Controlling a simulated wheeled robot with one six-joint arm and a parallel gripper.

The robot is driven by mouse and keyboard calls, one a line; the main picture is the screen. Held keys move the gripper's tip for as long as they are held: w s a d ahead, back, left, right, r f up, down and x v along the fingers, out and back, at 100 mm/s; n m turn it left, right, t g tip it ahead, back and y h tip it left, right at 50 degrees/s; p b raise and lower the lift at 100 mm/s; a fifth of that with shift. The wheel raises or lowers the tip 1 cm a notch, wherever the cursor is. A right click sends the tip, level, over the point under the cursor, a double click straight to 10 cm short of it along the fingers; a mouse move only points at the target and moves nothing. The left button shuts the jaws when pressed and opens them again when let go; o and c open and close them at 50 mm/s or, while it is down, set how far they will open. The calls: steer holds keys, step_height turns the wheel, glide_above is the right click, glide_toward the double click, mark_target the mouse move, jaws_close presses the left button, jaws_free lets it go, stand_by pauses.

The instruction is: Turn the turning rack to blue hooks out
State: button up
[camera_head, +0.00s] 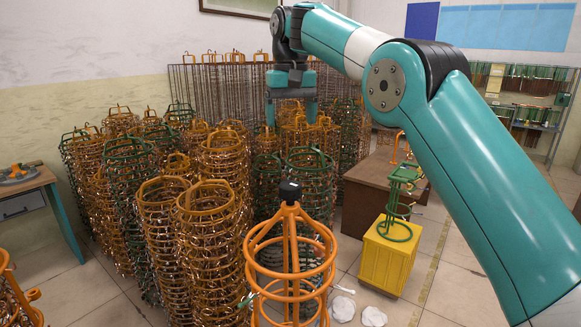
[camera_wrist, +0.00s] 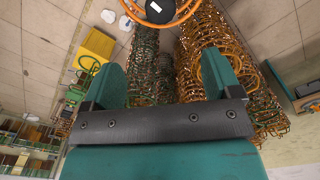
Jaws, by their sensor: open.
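The turning rack (camera_head: 290,235) is an orange wire frame with a black knob on top, standing upright at the front middle of the head view. A small greenish hook shows at its lower left and a pale one at its lower right; I cannot make out blue hooks. In the wrist view the rack's black knob and orange ring (camera_wrist: 172,12) show at the top edge, partly cut off. My gripper (camera_head: 291,112) is open and empty, pointing down. It is above and behind the rack, apart from it. Its two teal fingers also show in the wrist view (camera_wrist: 163,80).
Tall stacks of orange and green wire jigs (camera_head: 205,215) crowd the left and middle. A yellow box (camera_head: 388,262) with a green jig (camera_head: 400,200) stands right, before a brown table (camera_head: 365,185). White lumps (camera_head: 343,309) lie on the floor. The right floor is mostly clear.

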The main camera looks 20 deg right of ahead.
mark_target(291, 184)
step_height(291, 184, down, 17)
steer(key=shift+w+f+p, duration=0.1)
steer(key=shift+p, duration=0.4)
steer(key=c, duration=1.2)
steer(key=shift+d, duration=0.1)
steer(key=shift+c, duration=0.5)
